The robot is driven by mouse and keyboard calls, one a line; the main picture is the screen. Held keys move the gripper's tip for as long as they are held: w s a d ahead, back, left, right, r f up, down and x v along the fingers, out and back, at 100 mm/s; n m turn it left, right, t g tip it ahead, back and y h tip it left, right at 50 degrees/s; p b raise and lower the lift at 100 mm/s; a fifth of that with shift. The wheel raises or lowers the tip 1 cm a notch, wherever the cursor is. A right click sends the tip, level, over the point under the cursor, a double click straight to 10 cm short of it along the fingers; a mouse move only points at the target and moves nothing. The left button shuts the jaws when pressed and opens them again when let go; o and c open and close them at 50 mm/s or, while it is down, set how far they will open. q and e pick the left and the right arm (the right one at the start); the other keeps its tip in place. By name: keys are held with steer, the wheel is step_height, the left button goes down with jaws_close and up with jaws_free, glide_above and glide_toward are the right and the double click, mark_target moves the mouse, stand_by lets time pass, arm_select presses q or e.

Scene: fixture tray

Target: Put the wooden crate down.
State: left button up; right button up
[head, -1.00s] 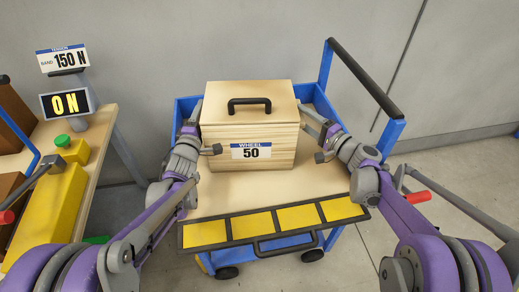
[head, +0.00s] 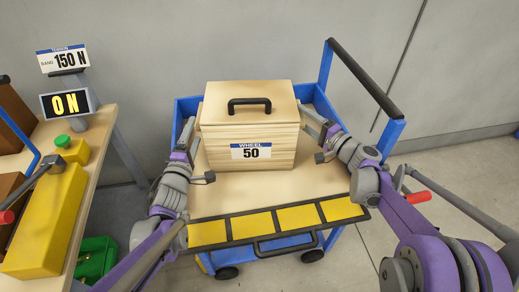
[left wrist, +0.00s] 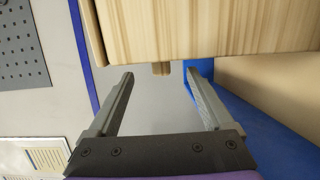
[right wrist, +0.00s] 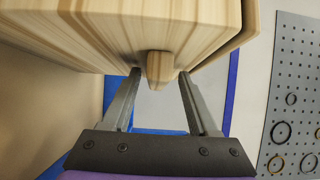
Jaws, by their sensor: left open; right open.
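The wooden crate (head: 225,150), labelled WHEEL 50, sits upright on the wooden top of the blue cart (head: 205,195). Its lid, with a black handle (head: 249,102), is on. My left gripper (head: 192,132) is open at the crate's left side. In the left wrist view its fingers (left wrist: 158,85) are apart, with a small wooden side grip (left wrist: 161,69) just beyond the tips. My right gripper (head: 311,118) is open at the right side. In the right wrist view its fingers (right wrist: 158,88) stand either side of the other wooden grip (right wrist: 158,66); contact is unclear.
A yellow-and-black strip (head: 240,226) lines the cart's front edge, and a push bar (head: 365,78) rises at the right. A bench (head: 92,165) with a yellow device and a 0 N display (head: 67,103) stands at the left. A green bin (head: 97,258) is below.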

arm_select(q)
steer(key=s, duration=0.3)
steer(key=shift+w, duration=0.1)
arm_select(e)
steer(key=o, duration=0.4)
step_height(320, 180, up, 10)
stand_by(0.6)
steer(key=shift+w+d, duration=0.1)
steer(key=shift+d, duration=0.05)
